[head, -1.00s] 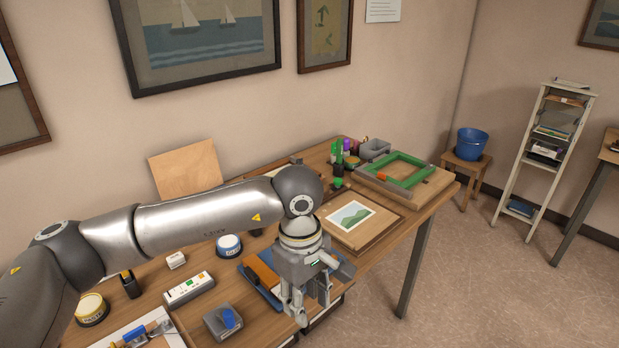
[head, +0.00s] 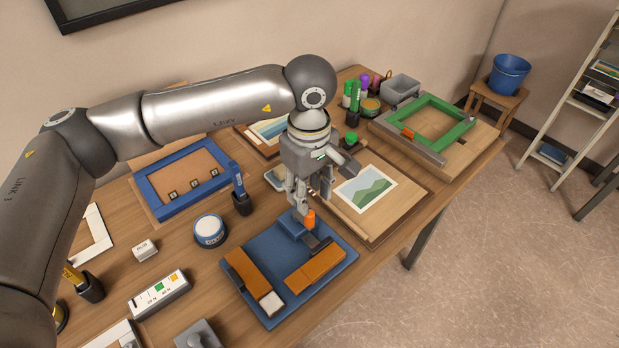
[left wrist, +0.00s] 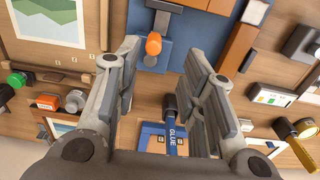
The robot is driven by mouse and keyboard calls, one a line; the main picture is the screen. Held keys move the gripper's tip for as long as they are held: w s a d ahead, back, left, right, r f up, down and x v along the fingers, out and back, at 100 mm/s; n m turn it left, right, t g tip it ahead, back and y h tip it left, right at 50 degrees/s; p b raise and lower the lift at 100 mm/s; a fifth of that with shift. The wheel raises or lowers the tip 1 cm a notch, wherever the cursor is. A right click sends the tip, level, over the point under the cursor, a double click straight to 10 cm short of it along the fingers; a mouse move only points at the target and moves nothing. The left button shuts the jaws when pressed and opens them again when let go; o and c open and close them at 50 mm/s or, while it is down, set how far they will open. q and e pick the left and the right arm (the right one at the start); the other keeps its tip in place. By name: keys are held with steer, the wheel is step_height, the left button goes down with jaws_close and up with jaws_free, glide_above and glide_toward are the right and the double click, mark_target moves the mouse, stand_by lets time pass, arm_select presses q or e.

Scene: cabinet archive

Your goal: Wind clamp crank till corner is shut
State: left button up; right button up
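The clamp is a blue base (head: 262,310) near the table's front edge, bearing a left orange-brown rail (head: 246,274) with a pale end and a right orange-brown rail (head: 316,269). A gap shows between the two rails. The crank's upright orange knob (head: 310,219) is at the back of the base; it also shows in the left wrist view (left wrist: 153,44). My left gripper (head: 312,201) points down just behind and above the knob, fingers apart and empty. In the left wrist view my left gripper (left wrist: 163,65) has the knob beyond its fingertips. My right gripper is out of view.
A blue glue bottle (head: 239,186) in a black holder and a round tin (head: 210,231) stand left of the gripper. A landscape picture on a board (head: 366,190) lies to the right. A green frame (head: 440,114) is farther right.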

mark_target(310, 214)
arm_select(q)
steer(key=shift+w+f+b, duration=0.15)
steer(key=shift+w+f, duration=0.05)
steer(key=shift+f, duration=0.45)
steer(key=shift+w+f+b, duration=0.15)
steer(key=shift+f, duration=0.45)
steer(key=f, duration=0.3)
steer(key=shift+w+b, duration=0.3)
steer(key=shift+b, duration=0.1)
step_height(310, 214, down, 2)
steer(key=shift+s+f+b, duration=0.1)
steer(key=shift+b, duration=0.2)
steer(key=shift+f, duration=0.25)
steer(key=shift+f+b, duration=0.15)
steer(key=shift+b, duration=0.2)
steer(key=shift+f+b, duration=0.25)
steer(key=shift+b, duration=0.25)
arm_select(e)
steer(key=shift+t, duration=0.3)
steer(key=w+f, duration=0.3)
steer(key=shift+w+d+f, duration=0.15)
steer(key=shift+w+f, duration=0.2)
